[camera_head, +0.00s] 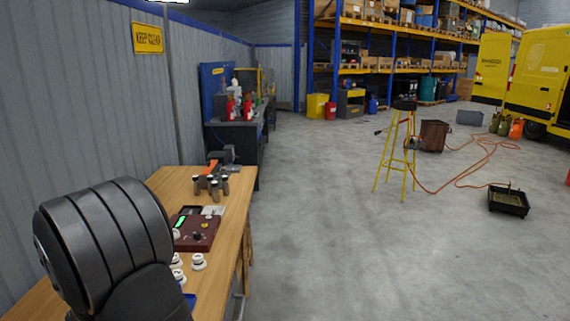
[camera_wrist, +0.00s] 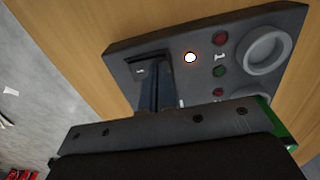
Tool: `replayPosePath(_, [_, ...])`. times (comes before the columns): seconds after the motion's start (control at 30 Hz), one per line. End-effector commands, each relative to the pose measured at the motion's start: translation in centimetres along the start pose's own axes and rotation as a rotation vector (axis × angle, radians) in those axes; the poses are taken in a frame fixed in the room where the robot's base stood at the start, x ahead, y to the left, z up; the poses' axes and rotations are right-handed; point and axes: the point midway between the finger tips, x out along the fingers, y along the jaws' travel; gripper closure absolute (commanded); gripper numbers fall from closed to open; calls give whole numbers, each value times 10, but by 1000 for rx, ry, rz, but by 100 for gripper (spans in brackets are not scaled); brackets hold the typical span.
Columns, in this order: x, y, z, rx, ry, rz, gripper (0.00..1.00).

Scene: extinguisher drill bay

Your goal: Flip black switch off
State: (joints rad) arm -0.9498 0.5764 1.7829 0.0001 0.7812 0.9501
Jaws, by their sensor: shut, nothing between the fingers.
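A dark panel (camera_wrist: 215,75) lies on the wooden bench in the wrist view. A black square switch (camera_wrist: 150,68) with a small white mark sits at its left; my fingers partly cover it, so I cannot tell its position. My gripper (camera_wrist: 156,88) is shut and empty, its tips over or just beside the switch; contact is unclear. A lamp (camera_wrist: 190,57) on the panel is lit white-orange. In the head view, a dark red control box (camera_head: 195,234) with a green display stands on the bench. My gripper is not clearly visible there.
The wooden bench (camera_head: 177,182) runs along the left wall. A large round knob (camera_wrist: 265,50) and red and green buttons are right of the lamp. White round pieces (camera_head: 198,261) and an orange-and-grey tool (camera_head: 212,165) are on the bench.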

Motion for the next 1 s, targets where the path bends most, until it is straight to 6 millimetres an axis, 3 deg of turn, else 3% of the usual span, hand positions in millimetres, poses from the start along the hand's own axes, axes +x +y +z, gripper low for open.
replayPosePath(0.27, [-3,0,0,0,0,0,100])
replayPosePath(1.0, [-62,0,0,0,0,0,100])
